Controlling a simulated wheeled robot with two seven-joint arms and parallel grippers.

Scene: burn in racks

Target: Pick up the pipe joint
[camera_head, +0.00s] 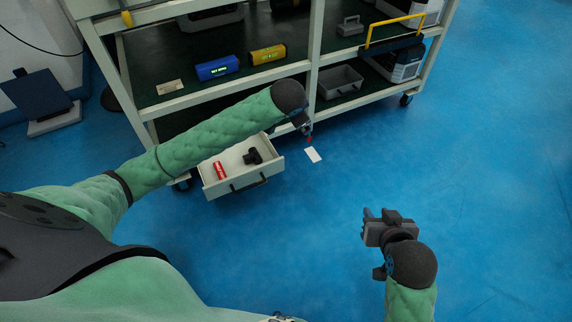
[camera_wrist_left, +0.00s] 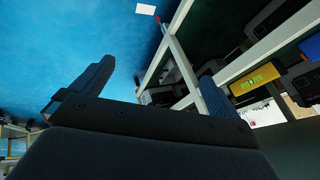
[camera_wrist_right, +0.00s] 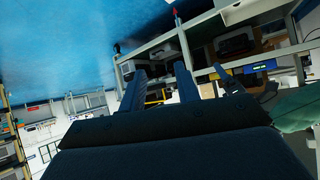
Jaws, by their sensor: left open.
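A small black fitting, which looks like the pipe joint (camera_head: 253,156), lies in an open white drawer (camera_head: 273,174) low at the front of the rack. My left gripper (camera_head: 307,130) is to the right of the drawer and higher in the picture, mostly hidden behind its dark wrist. In the left wrist view its two fingers (camera_wrist_left: 152,88) stand wide apart with nothing between them. My right gripper (camera_head: 374,214) is over the floor at the right, away from the drawer. In the right wrist view its fingers (camera_wrist_right: 160,88) stand apart and hold nothing.
A red item (camera_head: 219,170) lies in the drawer's left part. The shelf rack (camera_head: 315,50) holds a blue device (camera_head: 217,68), a yellow device (camera_head: 268,55) and a grey bin (camera_head: 340,82). A white card (camera_head: 313,155) lies on the blue floor, which is clear at right.

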